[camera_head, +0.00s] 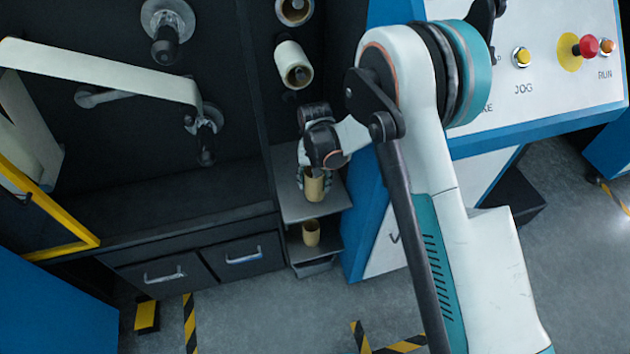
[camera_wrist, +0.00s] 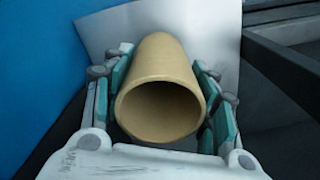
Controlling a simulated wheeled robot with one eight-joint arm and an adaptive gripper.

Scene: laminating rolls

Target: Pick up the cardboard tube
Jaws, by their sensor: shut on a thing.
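A tan cardboard tube (camera_head: 314,188) stands at the upper grey shelf, to the left of the blue and white machine. My gripper (camera_head: 315,178) is around it from above, with its fingers on both sides. In the wrist view the tube (camera_wrist: 160,100) fills the middle, its open end facing the camera. My gripper's teal-padded fingers (camera_wrist: 165,95) press on its left and right sides. I cannot tell whether the tube's far end touches the shelf. A second, similar tube (camera_head: 311,233) stands on the lower shelf, apart from the gripper.
The grey upper shelf (camera_head: 330,199) is narrow, with a dark cabinet wall on its left and the blue machine side (camera_head: 368,225) on its right. Rolls (camera_head: 294,66) on spindles sit above. Drawers with handles (camera_head: 165,276) lie at lower left. The floor in front is open.

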